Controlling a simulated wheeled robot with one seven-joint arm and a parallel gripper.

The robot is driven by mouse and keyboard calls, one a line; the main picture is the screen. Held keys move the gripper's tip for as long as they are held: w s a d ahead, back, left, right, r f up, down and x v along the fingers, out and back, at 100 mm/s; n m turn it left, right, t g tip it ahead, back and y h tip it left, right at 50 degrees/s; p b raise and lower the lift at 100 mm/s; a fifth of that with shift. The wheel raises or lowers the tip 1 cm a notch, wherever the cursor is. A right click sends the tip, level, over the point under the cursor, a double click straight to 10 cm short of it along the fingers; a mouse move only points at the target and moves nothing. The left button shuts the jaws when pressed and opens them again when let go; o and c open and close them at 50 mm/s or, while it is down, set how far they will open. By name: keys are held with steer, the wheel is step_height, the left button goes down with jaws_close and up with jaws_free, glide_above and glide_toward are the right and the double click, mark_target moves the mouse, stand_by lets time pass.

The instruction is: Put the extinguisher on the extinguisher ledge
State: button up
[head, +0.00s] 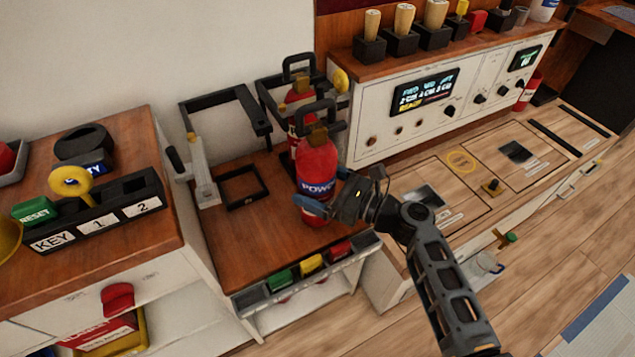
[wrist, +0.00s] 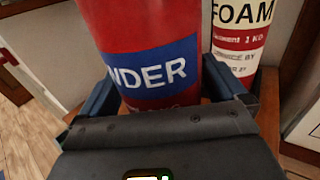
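A red extinguisher with a blue POWDER label (head: 317,165) is upright over the front right of a wooden ledge (head: 245,245). Its black handle is on top. My gripper (head: 318,208) has its blue fingers on both sides of its lower body. In the wrist view, the fingers (wrist: 160,90) appear to touch the red body (wrist: 135,25) at both edges. I cannot tell whether its base touches the wood; the gripper hides part of it. An empty square black frame (head: 243,203) lies on the ledge, left of the extinguisher.
A second extinguisher, labelled FOAM (wrist: 240,35), stands close behind. A tall black bracket (head: 225,100) rises at the ledge's back. A grey lever (head: 201,170) stands left. Coloured blocks (head: 312,263) line the front edge. A control console (head: 440,110) borders the right.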

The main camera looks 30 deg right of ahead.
steer(key=shift+r, duration=0.1)
steer(key=shift+s+d, duration=0.1)
steer(key=v, duration=1.1)
steer(key=shift+s+d, duration=0.2)
steer(key=shift+s, duration=0.1)
